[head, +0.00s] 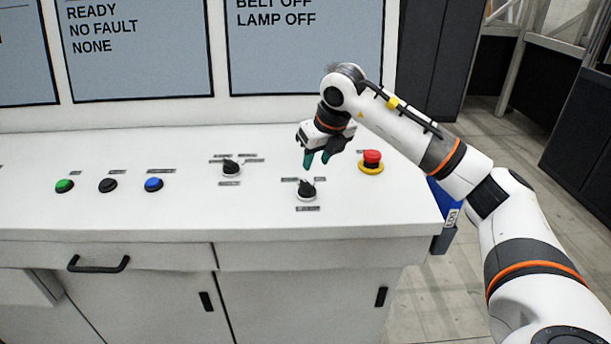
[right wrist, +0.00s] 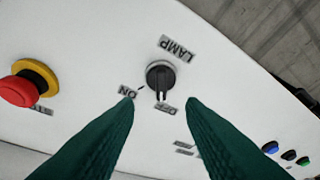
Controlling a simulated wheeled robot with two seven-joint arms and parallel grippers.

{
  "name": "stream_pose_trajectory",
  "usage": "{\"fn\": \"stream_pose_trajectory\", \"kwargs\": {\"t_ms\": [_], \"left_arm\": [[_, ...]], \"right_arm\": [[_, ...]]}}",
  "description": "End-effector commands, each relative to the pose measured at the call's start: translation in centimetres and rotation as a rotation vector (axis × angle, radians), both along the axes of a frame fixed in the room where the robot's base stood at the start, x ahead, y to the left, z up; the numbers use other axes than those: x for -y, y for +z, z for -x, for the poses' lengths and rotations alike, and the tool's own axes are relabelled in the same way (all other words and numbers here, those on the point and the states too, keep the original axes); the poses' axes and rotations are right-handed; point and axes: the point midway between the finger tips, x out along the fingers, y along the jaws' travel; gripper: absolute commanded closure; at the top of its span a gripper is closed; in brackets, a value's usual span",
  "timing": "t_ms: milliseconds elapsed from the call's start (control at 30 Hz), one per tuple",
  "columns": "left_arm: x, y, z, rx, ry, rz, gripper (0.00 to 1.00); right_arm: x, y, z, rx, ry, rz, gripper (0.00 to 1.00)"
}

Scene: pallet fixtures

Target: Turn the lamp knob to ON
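The lamp knob (head: 306,189) is a black rotary knob on a white round base, on the white console top. In the right wrist view the knob (right wrist: 160,75) shows between and beyond the fingertips, with LAMP, ON and OFF labels around it; its pointer is toward the OFF label (right wrist: 165,109). My right gripper (head: 317,162) has dark green fingers pointing down, apart and empty, above and slightly behind the knob, not touching it. The fingers (right wrist: 160,102) also show apart in the wrist view. My left gripper is not in view.
A red emergency button (head: 372,157) on a yellow base stands right of the knob. Another black rotary knob (head: 231,168) is to the left, with green, black and blue buttons (head: 153,184) farther left. A screen (head: 305,45) behind reads LAMP OFF.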

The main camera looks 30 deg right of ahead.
Motion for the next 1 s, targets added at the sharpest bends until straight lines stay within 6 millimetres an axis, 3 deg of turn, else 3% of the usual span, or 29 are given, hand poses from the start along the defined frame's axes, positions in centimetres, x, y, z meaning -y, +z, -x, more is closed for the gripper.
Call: {"fn": "stream_pose_trajectory", "kwargs": {"t_ms": [200, 400, 833, 1000], "left_arm": [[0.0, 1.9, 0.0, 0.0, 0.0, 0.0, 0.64], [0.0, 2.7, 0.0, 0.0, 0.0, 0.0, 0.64], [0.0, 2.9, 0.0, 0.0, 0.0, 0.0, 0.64], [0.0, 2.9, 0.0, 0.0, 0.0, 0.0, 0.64]], "right_arm": [[-0.1, -4.0, -1.7, -0.005, 0.002, -0.003, 0.64], [-0.1, -6.7, -2.8, -0.002, 0.002, -0.003, 0.64], [0.0, -7.9, -3.3, 0.0, 0.003, -0.002, 0.64], [0.0, -7.8, -3.3, 0.0, 0.002, -0.002, 0.9]]}}
